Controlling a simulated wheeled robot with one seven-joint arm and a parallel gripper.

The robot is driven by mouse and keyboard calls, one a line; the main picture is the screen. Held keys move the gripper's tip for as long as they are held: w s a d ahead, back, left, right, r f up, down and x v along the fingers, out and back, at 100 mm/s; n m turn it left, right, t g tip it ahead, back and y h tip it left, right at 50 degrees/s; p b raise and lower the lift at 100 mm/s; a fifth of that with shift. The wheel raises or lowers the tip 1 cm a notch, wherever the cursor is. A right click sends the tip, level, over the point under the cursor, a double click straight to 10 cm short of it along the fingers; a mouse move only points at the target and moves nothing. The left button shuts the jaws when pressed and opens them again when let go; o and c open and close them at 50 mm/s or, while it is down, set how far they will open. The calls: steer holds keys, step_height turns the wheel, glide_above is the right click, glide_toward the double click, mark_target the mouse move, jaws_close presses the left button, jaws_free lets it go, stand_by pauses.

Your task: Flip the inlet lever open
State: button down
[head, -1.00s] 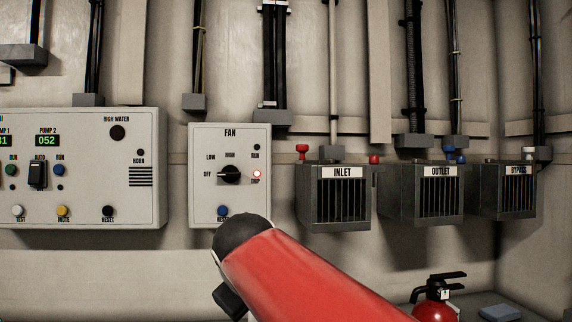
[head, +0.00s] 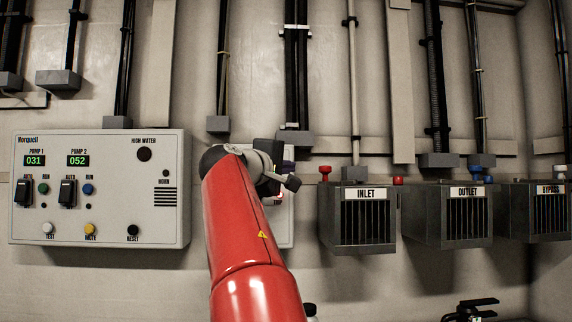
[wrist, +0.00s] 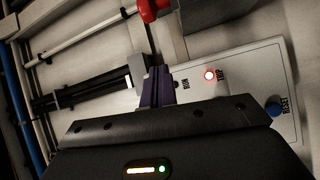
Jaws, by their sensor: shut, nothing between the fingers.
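The inlet box (head: 365,222), a dark grey slatted housing labelled INLET, is on the wall right of centre in the head view. A red knob (head: 325,172) stands at its top left, and a second red knob (head: 398,181) is at its right side. I cannot tell from these views which one is the lever's handle. A red rounded part also shows at the top of the wrist view (wrist: 153,8), beyond my fingertips. My gripper (wrist: 158,80) is shut and empty, its dark purple fingers together. In the head view it is in front of the fan panel, left of the inlet box, apart from it.
The fan panel (wrist: 245,85) is mostly hidden behind my arm in the head view; its red light is lit. The pump panel (head: 100,215) is at left. The outlet box (head: 450,228) and bypass box (head: 540,225) stand to the right. Pipes and cables run above.

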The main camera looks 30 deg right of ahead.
steer(key=d, duration=0.6)
steer(key=shift+s+f, duration=0.15)
steer(key=shift+s, duration=0.25)
steer(key=shift+d, duration=0.1)
